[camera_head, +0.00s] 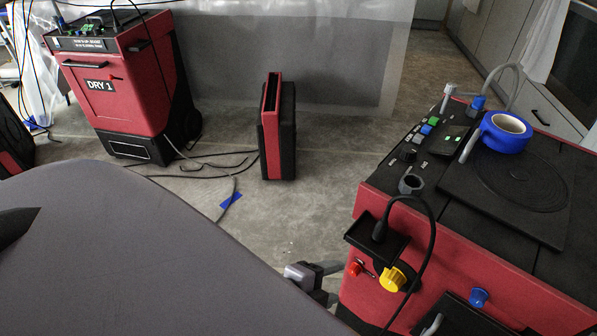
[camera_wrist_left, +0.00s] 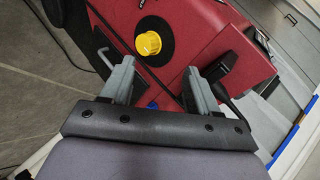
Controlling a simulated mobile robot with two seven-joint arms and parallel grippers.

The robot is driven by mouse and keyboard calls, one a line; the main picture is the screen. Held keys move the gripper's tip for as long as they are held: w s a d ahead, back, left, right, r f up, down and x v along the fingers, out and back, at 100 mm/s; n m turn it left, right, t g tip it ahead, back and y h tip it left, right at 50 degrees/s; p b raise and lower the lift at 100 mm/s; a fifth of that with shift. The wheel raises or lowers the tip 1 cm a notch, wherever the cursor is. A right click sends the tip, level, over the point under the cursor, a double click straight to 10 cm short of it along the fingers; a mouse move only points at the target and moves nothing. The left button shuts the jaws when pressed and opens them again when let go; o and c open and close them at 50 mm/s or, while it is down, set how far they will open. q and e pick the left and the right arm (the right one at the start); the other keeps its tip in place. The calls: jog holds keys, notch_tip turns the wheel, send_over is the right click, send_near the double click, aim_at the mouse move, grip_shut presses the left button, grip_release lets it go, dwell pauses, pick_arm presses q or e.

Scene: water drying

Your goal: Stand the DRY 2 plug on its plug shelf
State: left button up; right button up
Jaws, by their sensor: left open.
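The red machine (camera_head: 450,245) at the right carries a small black shelf (camera_head: 398,246) on its near side. A black plug (camera_head: 379,232) stands upright on this shelf, its cable arching up and down to the right. I cannot read a DRY 2 label. In the left wrist view a black plug (camera_wrist_left: 222,68) lies just right of the right finger, outside the jaws. My left gripper (camera_head: 318,278) is open, left of the machine and below the shelf. In the wrist view its fingers (camera_wrist_left: 152,78) are apart with nothing held between them. My right gripper is in neither view.
Blue tape (camera_head: 505,132) lies on the machine. The DRY 1 machine (camera_head: 115,85) and a narrow red-black unit (camera_head: 284,130) stand behind. Cables cross the floor.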

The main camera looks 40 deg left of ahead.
pick_arm(q)
jog(key=s+a+f+n, duration=0.2)
jog(key=f+n, duration=0.1)
jog(key=n, duration=0.3)
jog(key=s+a+f+n+y, duration=0.1)
jog(key=s+a+f+n, duration=0.1)
jog(key=f+n, duration=0.2)
jog(key=n, duration=0.3)
jog(key=shift+s+g, duration=0.3)
jog(key=shift+r+p, duration=0.55)
jog(key=shift+r, duration=0.05)
dwell(0.9)
